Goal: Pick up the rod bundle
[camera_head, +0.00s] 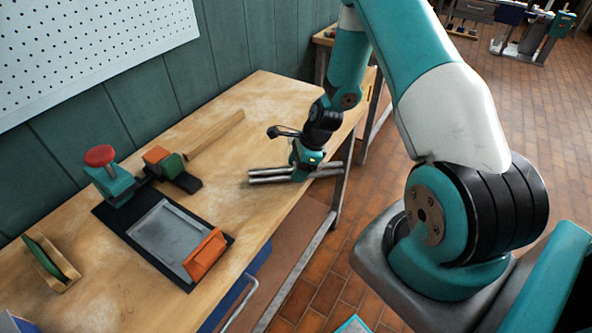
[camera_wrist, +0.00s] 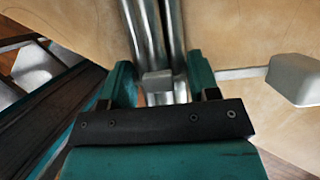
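The rod bundle (camera_head: 270,175) is several thin silvery metal rods lying flat on the workbench (camera_head: 110,275), near its right edge. In the wrist view, the rods (camera_wrist: 150,35) run away from me, with a small grey block (camera_wrist: 157,82) across them. My gripper (camera_head: 300,173) is down at the middle of the bundle, and rod ends show on both sides of it. In the wrist view, the teal fingers of my gripper (camera_wrist: 160,80) stand on either side of the rods. Whether both fingers press on the rods cannot be told.
A dark mat with a grey tray (camera_head: 168,236) and an orange block (camera_head: 205,254) lies left of the bundle. A red-knobbed teal device (camera_head: 110,178) and a wooden-handled tool (camera_head: 212,135) lie behind. A pegboard (camera_head: 85,50) hangs on the wall.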

